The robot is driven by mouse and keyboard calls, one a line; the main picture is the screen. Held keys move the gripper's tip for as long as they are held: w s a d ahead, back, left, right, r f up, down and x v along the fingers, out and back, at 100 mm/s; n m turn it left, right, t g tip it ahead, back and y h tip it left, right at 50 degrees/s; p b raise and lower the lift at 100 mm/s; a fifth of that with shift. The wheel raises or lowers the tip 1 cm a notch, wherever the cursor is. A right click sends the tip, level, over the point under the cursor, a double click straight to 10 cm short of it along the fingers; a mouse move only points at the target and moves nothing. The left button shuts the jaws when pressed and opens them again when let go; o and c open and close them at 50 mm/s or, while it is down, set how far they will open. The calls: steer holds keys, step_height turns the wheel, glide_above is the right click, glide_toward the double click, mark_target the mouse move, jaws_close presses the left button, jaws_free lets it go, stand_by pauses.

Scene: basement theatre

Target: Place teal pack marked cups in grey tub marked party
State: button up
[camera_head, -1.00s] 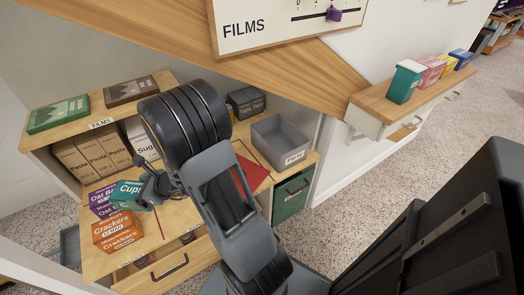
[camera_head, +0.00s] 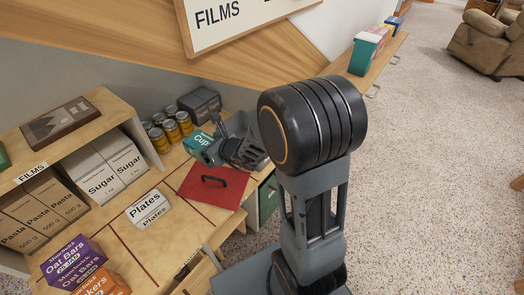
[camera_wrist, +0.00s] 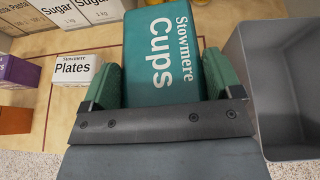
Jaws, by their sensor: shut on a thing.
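The teal pack marked Cups (camera_wrist: 160,50) is between the two green-padded fingers of my gripper (camera_wrist: 162,88), which is shut on it. In the head view the pack (camera_head: 197,141) shows beside my gripper, above the back of the wooden unit near the red panel. The grey tub (camera_wrist: 280,138) stands at the right of the wrist view, open at the top, its inside looking empty where visible. The pack is to the left of the tub, not over its opening. In the head view my arm and gripper hide most or all of the tub, and its label cannot be seen.
A white Plates pack (camera_head: 148,208) stands on the wooden unit, left of the red panel (camera_head: 190,183) with a black handle. Carpet lies open at right.

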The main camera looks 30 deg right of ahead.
mark_target(191, 146)
steer(key=a, duration=0.1)
steer(key=a+r+b, duration=0.1)
steer(key=a, duration=0.1)
steer(key=shift+a+b, duration=0.25)
steer(key=shift+b, duration=0.05)
steer(key=shift+a+b, duration=0.25)
steer(key=shift+b, duration=0.15)
steer(key=shift+n+t+h, duration=0.6)
steer(key=shift+n+h, duration=0.2)
steer(key=shift+h, duration=0.1)
steer(key=d+b, duration=0.1)
steer(key=w+d+f, duration=0.1)
steer(key=d, duration=0.1)
steer(key=w+d+b, duration=0.1)
steer(key=shift+w+d+f+b, duration=0.1)
steer(key=shift+d+f+b, duration=0.15)
steer(key=shift+d+b, duration=0.1)
steer(key=w+d+p, duration=0.1)
steer(key=w+d, duration=0.2)
steer(key=d, duration=0.4)
steer(key=w+d+p, duration=0.1)
steer(key=w+d, duration=0.2)
steer(key=d, duration=0.4)
steer(key=w+d+f+m+y+b, duration=0.1)
steer(key=w+d+f+m+b, duration=0.1)
steer(key=f, duration=0.5)
steer(key=shift+d+f+g+y, duration=0.3)
steer(key=shift+d+g, duration=0.1)
steer(key=shift+d, duration=0.5)
steer(key=shift+f, duration=0.15)
